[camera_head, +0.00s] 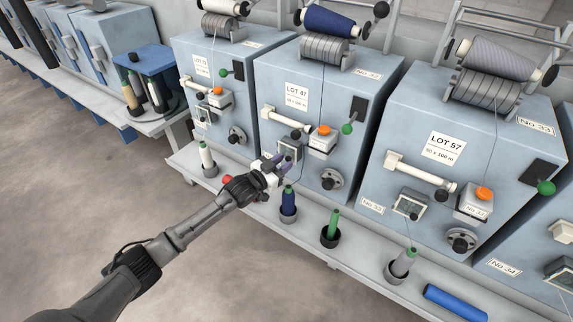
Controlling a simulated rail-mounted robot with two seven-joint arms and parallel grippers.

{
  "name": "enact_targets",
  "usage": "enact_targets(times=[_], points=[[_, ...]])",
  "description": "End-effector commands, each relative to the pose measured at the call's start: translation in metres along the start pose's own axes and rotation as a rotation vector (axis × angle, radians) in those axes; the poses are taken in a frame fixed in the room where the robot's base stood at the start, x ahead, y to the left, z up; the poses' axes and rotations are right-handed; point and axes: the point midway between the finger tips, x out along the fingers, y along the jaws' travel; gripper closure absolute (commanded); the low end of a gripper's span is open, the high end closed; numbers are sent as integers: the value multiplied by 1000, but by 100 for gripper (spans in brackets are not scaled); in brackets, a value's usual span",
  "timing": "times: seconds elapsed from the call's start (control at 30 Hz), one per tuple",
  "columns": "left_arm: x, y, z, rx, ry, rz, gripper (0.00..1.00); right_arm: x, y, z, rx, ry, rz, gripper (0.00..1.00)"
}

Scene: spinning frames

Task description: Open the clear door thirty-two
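The middle spinning unit (318,105) carries the sign LOT 47 and a small plate that seems to read No. 32. Its small clear door (289,148) is a framed window low on the front face, below the white horizontal handle. The door looks closed, though its lower part is partly covered by my gripper. My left gripper (278,163) reaches in from the lower left, with its fingertips at or just in front of the door's lower edge. Contact and finger gap are too small to tell. My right gripper is not in view.
A blue cylinder (455,302) lies at right. The LOT 57 unit (452,115) stands to the right. Bare floor is at lower left.

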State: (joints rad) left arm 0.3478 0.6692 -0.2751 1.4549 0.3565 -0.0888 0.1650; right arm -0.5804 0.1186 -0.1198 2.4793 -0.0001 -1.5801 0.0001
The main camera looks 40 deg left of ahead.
Motion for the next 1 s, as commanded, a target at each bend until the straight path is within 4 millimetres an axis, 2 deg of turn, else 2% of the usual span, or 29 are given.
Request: enact_targets(times=[0.23, 0.67, 1.0], points=[[16, 0, 1, 0, 0, 0, 69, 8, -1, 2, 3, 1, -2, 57], [19, 0, 0, 0, 0, 0, 70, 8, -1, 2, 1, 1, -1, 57], [19, 0, 0, 0, 0, 0, 100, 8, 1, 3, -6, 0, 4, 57]])
